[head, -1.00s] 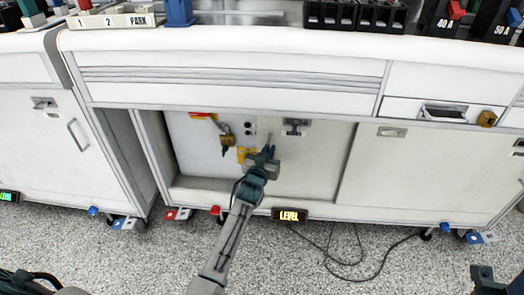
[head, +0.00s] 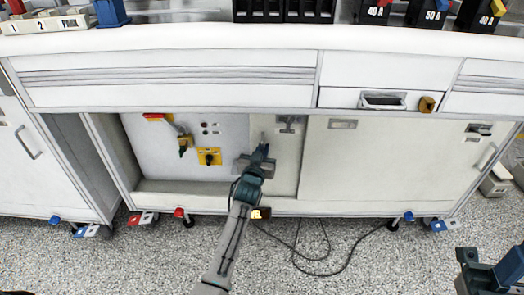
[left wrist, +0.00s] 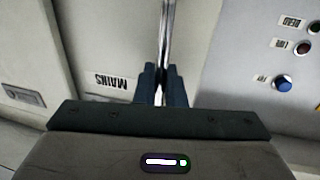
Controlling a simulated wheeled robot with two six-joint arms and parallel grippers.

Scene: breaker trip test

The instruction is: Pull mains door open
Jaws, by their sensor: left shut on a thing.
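The mains door (head: 276,165) is a pale sliding panel, standing partly open in the lower cabinet. Its upside-down MAINS label shows in the left wrist view (left wrist: 111,82). My left gripper (head: 262,152) is shut at the door's left edge. The opening to the left bares a panel with a red-handled lever (head: 158,117), a yellow plate (head: 209,156) and small buttons. My right gripper (head: 487,276) shows only partly at the lower right, away from the door.
A worktop (head: 200,42) with breaker parts runs above. A dark cable (head: 310,262) lies on the speckled floor.

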